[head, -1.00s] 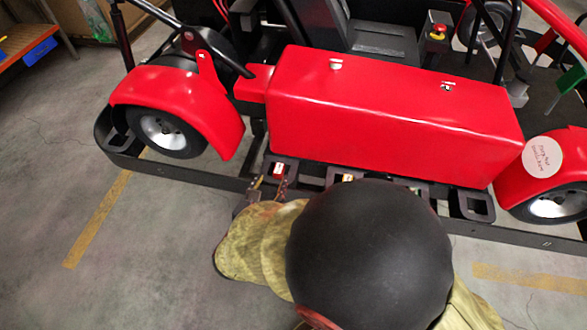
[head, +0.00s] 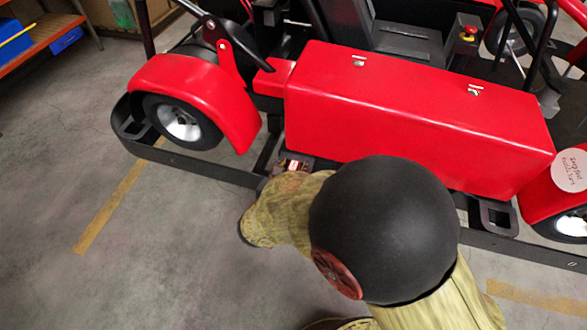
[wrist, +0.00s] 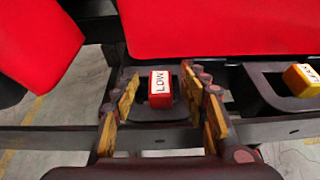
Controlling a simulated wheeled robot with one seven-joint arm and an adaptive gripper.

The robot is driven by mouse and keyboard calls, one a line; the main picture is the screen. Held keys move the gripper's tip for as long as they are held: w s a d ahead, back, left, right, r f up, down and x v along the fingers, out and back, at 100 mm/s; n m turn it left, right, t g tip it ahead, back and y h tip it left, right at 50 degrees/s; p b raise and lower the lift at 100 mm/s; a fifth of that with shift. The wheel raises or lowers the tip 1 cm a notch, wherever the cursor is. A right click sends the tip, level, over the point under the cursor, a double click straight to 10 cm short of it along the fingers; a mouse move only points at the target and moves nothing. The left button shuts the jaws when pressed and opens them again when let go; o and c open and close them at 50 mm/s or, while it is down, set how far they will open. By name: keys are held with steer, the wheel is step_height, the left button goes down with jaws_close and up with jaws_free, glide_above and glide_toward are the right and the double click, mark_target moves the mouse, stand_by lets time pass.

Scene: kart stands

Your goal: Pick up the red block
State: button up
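The red block (wrist: 160,90), with a white label reading LOW, sits upright on a black bracket (wrist: 150,112) of the kart frame in the wrist view. In the head view the block (head: 291,165) is small, at the kart's front edge just beyond my arm. My gripper (wrist: 161,78) is open, with its worn yellow-padded fingers spread to the left and right of the block. A gap shows on each side, so the fingers do not appear to touch it. In the head view my arm hides most of the gripper.
A yellow block (wrist: 302,80) sits on another black bracket to the right. The big red kart body (head: 410,115) rises right behind the brackets, with a red wheel fender (head: 205,90) to the left. The black frame rail (head: 205,168) runs along the front. Clear concrete floor lies in front.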

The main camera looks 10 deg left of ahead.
steer(key=shift+c, duration=1.2)
steer(key=c, duration=0.8)
steer(key=shift+o, duration=0.2)
